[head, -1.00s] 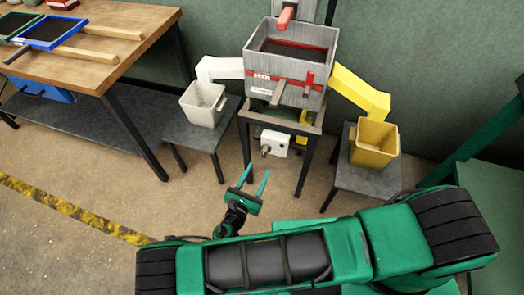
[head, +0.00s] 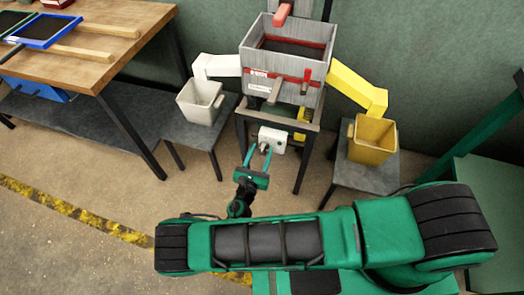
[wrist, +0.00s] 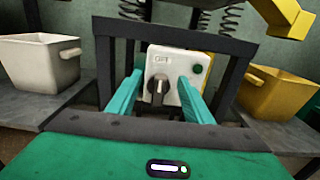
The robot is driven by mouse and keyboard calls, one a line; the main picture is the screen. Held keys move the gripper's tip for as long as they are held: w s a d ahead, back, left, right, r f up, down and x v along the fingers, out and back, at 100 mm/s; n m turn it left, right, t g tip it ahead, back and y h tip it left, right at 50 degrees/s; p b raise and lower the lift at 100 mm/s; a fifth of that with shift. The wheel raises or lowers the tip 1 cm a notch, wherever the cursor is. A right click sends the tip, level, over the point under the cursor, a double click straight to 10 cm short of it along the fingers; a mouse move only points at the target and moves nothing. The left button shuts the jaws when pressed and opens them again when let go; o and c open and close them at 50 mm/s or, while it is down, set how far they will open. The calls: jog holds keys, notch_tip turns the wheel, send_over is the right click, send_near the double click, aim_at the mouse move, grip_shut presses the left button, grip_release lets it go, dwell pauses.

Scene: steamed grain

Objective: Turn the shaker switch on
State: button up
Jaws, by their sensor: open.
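The shaker (head: 285,62) is a grey box machine with red trim on a dark stand. Its white switch box (head: 272,139) is under the box, low between the legs. In the wrist view the switch box (wrist: 178,75) faces me with a dark rotary knob (wrist: 158,88) and a round green button or lamp (wrist: 196,69). My gripper (head: 258,152) is in front of the switch box, its two green fingers open. In the wrist view the open gripper (wrist: 158,92) has one finger on each side of the knob. I cannot tell whether the fingers touch anything.
A white bin (head: 200,102) stands on a low table at left and a yellow bin (head: 371,140) at right. The stand's dark legs (wrist: 103,70) flank the switch box closely. A wooden worktable (head: 95,50) is at the left. The floor in front is clear.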

jog(key=shift+w+d, duration=0.1)
jog(key=shift+w, duration=0.15)
jog(key=c, duration=1)
